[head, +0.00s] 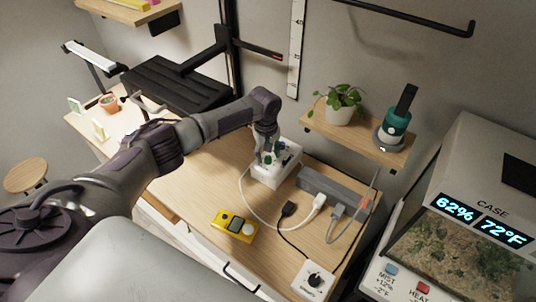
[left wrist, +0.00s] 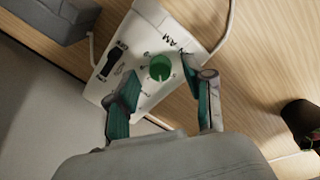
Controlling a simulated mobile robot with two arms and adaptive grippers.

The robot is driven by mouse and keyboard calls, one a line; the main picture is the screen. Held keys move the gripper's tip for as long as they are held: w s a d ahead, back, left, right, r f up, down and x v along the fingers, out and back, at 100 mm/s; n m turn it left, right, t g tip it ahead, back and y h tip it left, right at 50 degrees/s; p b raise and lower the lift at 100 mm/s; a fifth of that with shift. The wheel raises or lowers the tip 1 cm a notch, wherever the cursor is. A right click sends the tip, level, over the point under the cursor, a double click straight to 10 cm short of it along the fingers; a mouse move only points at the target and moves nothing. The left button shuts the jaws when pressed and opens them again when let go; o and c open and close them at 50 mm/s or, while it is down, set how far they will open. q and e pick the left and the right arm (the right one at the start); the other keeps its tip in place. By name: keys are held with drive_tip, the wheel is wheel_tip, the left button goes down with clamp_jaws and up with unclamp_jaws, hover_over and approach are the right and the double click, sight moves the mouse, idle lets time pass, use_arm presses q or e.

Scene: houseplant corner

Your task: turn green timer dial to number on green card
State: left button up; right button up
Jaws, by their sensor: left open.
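The green timer dial (left wrist: 160,68) sits on a white timer box (left wrist: 147,22) with printed marks around it, too small to read. The white box (head: 272,180) also shows in the head view, on the wooden desk. My left gripper (head: 268,153) is over this box, pointing down. In the left wrist view its teal fingers (left wrist: 170,87) are apart and empty, with the dial showing between and just beyond the tips. Contact cannot be told. Two small cards stand at the desk's far left, a greenish one (head: 75,105) and a yellowish one (head: 100,129); their numbers are unreadable. My right gripper is out of view.
A grey power strip (head: 328,188) with plugs and cables lies right of the box. A yellow device (head: 233,225) lies in front. A white dial box (head: 313,281) is at the front right. A terrarium (head: 470,240) stands at right, and a shelf (head: 350,135) holds a plant.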

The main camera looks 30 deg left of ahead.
use_arm(q)
drive_tip(key=shift+f, duration=0.75)
clamp_jaws()
